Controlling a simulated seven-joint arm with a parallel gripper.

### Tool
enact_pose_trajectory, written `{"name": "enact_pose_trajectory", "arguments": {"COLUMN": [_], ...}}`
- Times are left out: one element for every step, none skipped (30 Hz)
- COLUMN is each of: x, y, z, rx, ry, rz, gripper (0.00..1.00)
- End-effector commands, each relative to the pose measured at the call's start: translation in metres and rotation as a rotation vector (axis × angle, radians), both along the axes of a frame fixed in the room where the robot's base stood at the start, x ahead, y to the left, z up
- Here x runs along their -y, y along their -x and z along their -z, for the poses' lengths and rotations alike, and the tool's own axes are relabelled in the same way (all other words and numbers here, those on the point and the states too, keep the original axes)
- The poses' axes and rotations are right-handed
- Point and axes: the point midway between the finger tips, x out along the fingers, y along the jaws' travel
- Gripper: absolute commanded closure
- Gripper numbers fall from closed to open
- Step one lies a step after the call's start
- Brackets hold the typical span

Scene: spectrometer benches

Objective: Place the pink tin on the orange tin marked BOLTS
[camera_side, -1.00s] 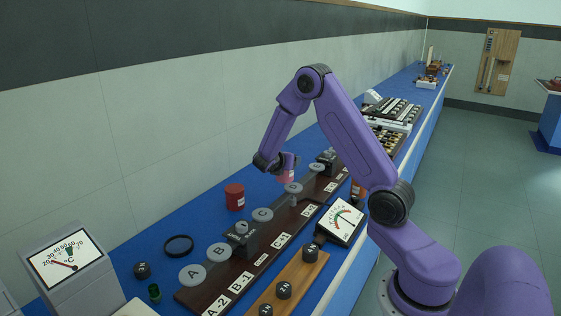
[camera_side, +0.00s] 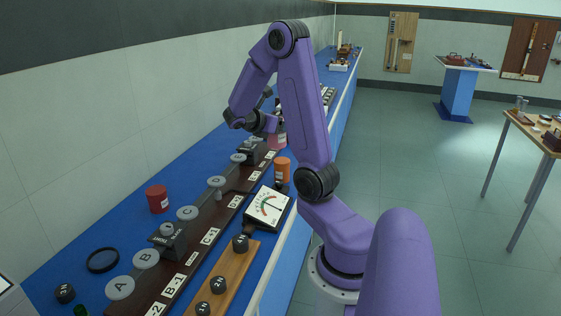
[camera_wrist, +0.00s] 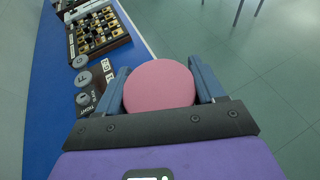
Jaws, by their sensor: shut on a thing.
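The pink tin (camera_wrist: 159,86) is clamped between the two blue fingers of my gripper (camera_wrist: 159,72); its round top faces the wrist camera. In the side view the pink tin (camera_side: 278,142) hangs from my gripper, partly hidden by my arm. The orange tin (camera_side: 282,168) stands on the blue bench at the right of the dark lettered board. In the side view it appears just below the held pink tin, apart from it. Its pale label is too small to read. The orange tin does not show in the wrist view.
A red tin (camera_side: 158,199) stands on the bench left of the dark board (camera_side: 192,272), which carries grey lettered discs. A dial meter (camera_side: 269,208) is close in front of the orange tin. A wooden strip with dark knobs (camera_side: 219,284) lies nearer. A chequered board (camera_wrist: 98,29) is farther along.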

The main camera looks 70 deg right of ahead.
Motion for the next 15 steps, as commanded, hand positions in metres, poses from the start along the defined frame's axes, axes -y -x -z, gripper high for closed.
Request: {"name": "enact_pose_trajectory", "arguments": {"x": [0.003, 0.004, 0.005, 0.005, 0.005, 0.006, 0.006, 0.007, 0.010, 0.012, 0.015, 0.020, 0.024, 0.029, 0.035], "y": [0.014, 0.021, 0.030, 0.035, 0.039, 0.043, 0.045, 0.046, 0.047, 0.046, 0.045, 0.042, 0.040, 0.037, 0.033], "z": [-0.004, -0.006, -0.008, -0.009, -0.010, -0.011, -0.011, -0.011, -0.010, -0.009, -0.007, -0.005, -0.002, 0.000, 0.003], "rx": [0.004, 0.004, 0.003, 0.004, 0.004, 0.002, 0.002, 0.001, 0.001, 0.000, 0.000, 0.000, -0.001, 0.000, 0.000], "ry": [-0.002, -0.003, -0.005, -0.008, -0.009, -0.009, -0.011, -0.011, -0.012, -0.013, -0.014, -0.014, -0.015, -0.014, -0.013], "rz": [0.041, 0.060, 0.083, 0.098, 0.110, 0.122, 0.129, 0.134, 0.139, 0.141, 0.143, 0.143, 0.143, 0.143, 0.142], "gripper": [0.66, 0.66, 0.66, 0.66, 0.66, 0.66, 0.66, 0.66, 0.66, 0.66, 0.66, 0.66, 0.66, 0.66, 0.66]}}
